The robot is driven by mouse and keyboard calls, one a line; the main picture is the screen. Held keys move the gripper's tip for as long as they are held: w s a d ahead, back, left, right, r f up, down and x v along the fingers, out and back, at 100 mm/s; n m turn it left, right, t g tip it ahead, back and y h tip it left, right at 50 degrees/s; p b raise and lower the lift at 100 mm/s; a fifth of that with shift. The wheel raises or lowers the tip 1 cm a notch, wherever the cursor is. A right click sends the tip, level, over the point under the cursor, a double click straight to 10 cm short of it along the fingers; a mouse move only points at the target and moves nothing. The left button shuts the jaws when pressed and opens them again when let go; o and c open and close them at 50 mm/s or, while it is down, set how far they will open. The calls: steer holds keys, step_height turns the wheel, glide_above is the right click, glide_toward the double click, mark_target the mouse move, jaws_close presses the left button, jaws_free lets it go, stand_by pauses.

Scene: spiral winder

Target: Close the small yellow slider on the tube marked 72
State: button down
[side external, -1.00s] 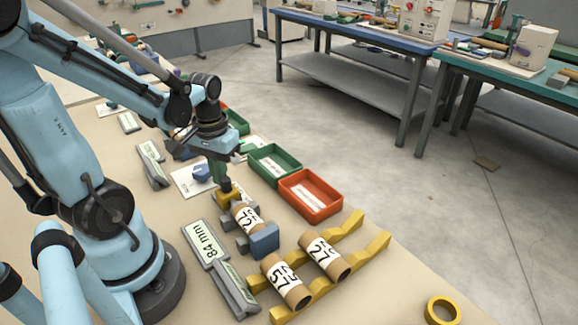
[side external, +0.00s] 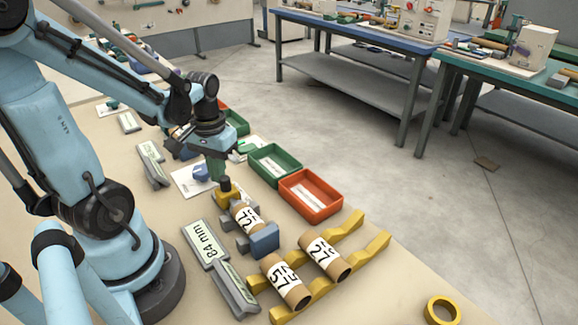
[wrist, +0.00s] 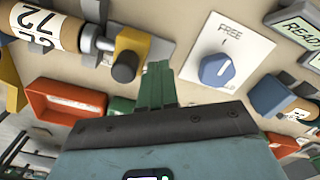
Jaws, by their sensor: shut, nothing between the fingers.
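The tube marked 72 (side external: 246,217) lies in a holder on the bench, and its end shows at the upper left of the wrist view (wrist: 42,28). The small yellow slider (side external: 231,196) with a dark knob sits at the tube's far end. In the wrist view the yellow slider (wrist: 131,42) stands on a rod beyond the tube's end, with a gap between slider and tube. My gripper (wrist: 158,70) is shut with green fingers together and empty. Its tips are just right of the slider's dark knob in the wrist view; I cannot tell whether they touch.
A blue dial (wrist: 216,70) on a white plate marked FREE lies right of my fingers. Red (side external: 311,196) and green (side external: 274,165) trays stand beside the winder. Tubes 57 (side external: 287,281) and 27 (side external: 325,257) rest on yellow racks. An 84 mm display (side external: 206,244) lies nearer my base.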

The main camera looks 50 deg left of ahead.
steer(key=shift+a, duration=0.1)
step_height(320, 180, up, 7)
stand_by(0.9)
steer(key=w+d+r+m+t, duration=0.1)
steer(key=w+d+m+t, duration=0.2)
steer(key=d, duration=0.3)
steer(key=w+d+m+t, duration=0.3)
steer(key=d+t, duration=0.1)
steer(key=d, duration=0.2)
steer(key=shift+w+d+r, duration=0.25)
steer(key=shift+d+r, duration=0.15)
